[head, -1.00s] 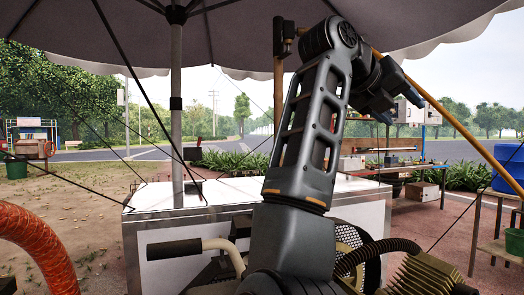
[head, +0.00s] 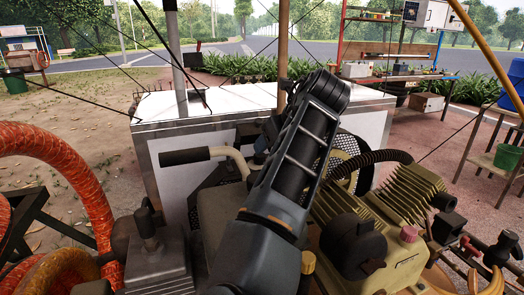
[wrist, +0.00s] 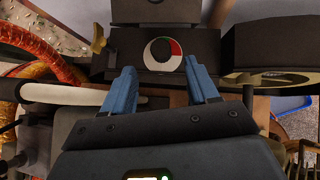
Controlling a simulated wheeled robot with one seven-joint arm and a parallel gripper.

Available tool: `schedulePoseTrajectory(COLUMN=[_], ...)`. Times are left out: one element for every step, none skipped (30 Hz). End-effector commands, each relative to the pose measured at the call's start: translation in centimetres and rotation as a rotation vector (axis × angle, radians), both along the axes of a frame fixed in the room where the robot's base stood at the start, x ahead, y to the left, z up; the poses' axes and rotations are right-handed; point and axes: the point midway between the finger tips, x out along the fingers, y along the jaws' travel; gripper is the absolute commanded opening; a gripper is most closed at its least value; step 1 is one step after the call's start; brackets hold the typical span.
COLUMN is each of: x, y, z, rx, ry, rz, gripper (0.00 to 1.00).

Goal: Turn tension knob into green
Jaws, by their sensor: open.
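The tension knob (wrist: 160,50) is a small black round knob on a dial, set on the front of a dark box (wrist: 190,48) in the wrist view. A white ring with a red part and a green part on its right side surrounds it. My gripper (wrist: 160,67) is open, with its two blue fingers apart, one lower left and one lower right of the dial. Nothing shows between the fingers, and they appear short of the knob. Where the knob's mark points is too small to tell. In the head view my arm hides the knob.
A compressor engine with a finned block (head: 408,190) and a black ribbed hose stands right of my arm. A pale handle with a dark grip (head: 185,156) is to the left. A white-topped counter (head: 235,100) stands behind. An orange hose (head: 85,165) loops at left.

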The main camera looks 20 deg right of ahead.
Motion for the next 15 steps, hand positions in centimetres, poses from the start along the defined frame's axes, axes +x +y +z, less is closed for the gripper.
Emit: schedulePoseTrajectory(x=[0.4, 0.7, 1.1, 1.4, 1.7, 2.2, 2.5, 2.8, 3.2, 3.5, 3.8, 4.0, 4.2, 4.4, 4.6], y=[0.1, 0.1, 0.2, 0.3, 0.4, 0.5, 0.6, 0.6, 0.7, 0.8, 0.8, 0.9, 0.9, 0.9, 1.0], z=[-0.4, -0.7, -1.1, -1.5, -1.8, -2.2, -2.5, -2.9, -3.3, -3.5, -3.8, -4.1, -4.3, -4.5, -4.7], rx=[0.000, 0.000, -0.001, 0.000, -0.001, -0.001, 0.000, 0.000, 0.000, 0.000, 0.000, 0.001, 0.000, -0.001, 0.000], ry=[0.003, 0.004, 0.004, 0.005, 0.005, 0.005, 0.005, 0.005, 0.004, 0.004, 0.003, 0.004, 0.003, 0.003, 0.003], rz=[0.001, 0.001, 0.000, 0.001, 0.000, 0.000, -0.001, 0.000, -0.001, -0.001, -0.002, -0.001, -0.002, -0.003, -0.002], gripper=[0.59, 0.59, 0.59, 0.59, 0.59, 0.59, 0.59, 0.59, 0.59, 0.59, 0.59, 0.59, 0.59, 0.59, 0.59])
